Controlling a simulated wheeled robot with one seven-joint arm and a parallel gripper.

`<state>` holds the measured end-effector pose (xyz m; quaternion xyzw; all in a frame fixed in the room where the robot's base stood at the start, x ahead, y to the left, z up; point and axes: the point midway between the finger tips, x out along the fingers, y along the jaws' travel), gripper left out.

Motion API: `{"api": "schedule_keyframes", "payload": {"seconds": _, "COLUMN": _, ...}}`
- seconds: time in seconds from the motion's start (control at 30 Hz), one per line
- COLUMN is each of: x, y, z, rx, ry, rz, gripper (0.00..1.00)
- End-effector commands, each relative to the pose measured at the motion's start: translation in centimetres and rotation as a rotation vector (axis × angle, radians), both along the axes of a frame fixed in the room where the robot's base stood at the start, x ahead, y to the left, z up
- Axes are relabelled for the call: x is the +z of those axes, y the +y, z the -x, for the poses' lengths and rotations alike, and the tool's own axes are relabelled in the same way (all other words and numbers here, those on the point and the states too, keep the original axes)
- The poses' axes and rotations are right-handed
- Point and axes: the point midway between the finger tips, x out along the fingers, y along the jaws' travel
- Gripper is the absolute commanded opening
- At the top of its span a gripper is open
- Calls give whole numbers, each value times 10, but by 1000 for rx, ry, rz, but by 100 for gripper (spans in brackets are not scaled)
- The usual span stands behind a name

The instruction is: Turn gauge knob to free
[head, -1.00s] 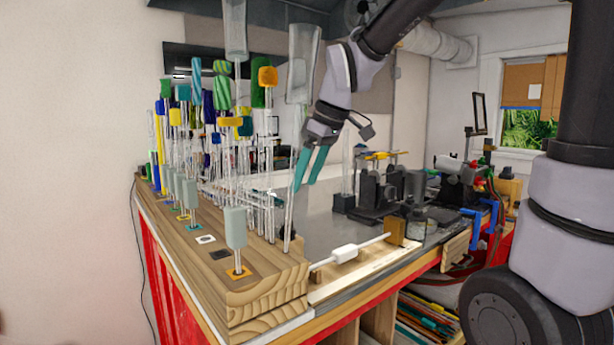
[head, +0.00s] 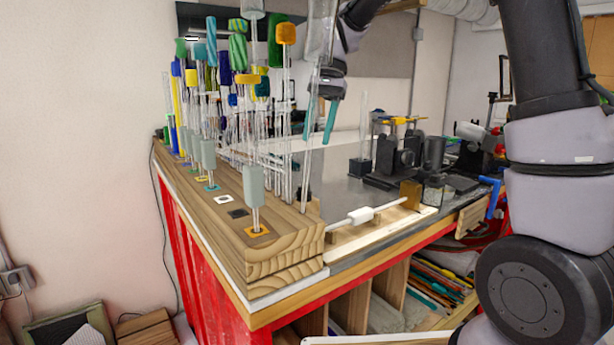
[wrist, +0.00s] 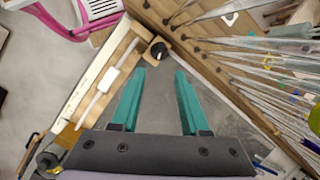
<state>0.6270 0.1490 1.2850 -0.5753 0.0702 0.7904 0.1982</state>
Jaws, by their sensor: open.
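A small black knob (wrist: 157,50) with a pale mark shows in the wrist view, at the end of a wooden gauge frame beside the rod block. In the head view a dark knob (head: 304,195) is partly hidden behind a clear rod. The gauge has a thin rod carrying a white cylinder (head: 360,215), also seen in the wrist view (wrist: 112,80). My gripper (head: 318,140) points down above the bench, higher than the knob and apart from it.
Tall glass rods (head: 285,120) with coloured ends stand crowded in the wooden block (head: 290,240), close to my gripper's left in the head view. Black fixtures (head: 400,160) stand farther right. The grey bench top (head: 335,175) between them is partly clear.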

Motion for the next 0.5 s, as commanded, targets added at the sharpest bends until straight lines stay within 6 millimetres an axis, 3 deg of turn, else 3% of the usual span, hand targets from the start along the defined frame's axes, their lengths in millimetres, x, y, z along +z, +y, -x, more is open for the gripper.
{"api": "schedule_keyframes", "payload": {"seconds": 0.1, "x": -2, "y": 3, "z": -7, "rx": -130, "ry": 79, "rz": 54, "gripper": 45}}
{"api": "schedule_keyframes", "payload": {"seconds": 0.27, "x": -7, "y": 4, "z": -6, "rx": -186, "ry": 110, "rz": 79, "gripper": 45}}
{"api": "schedule_keyframes", "payload": {"seconds": 0.5, "x": -43, "y": 12, "z": 7, "rx": -183, "ry": 112, "rz": 80, "gripper": 45}}
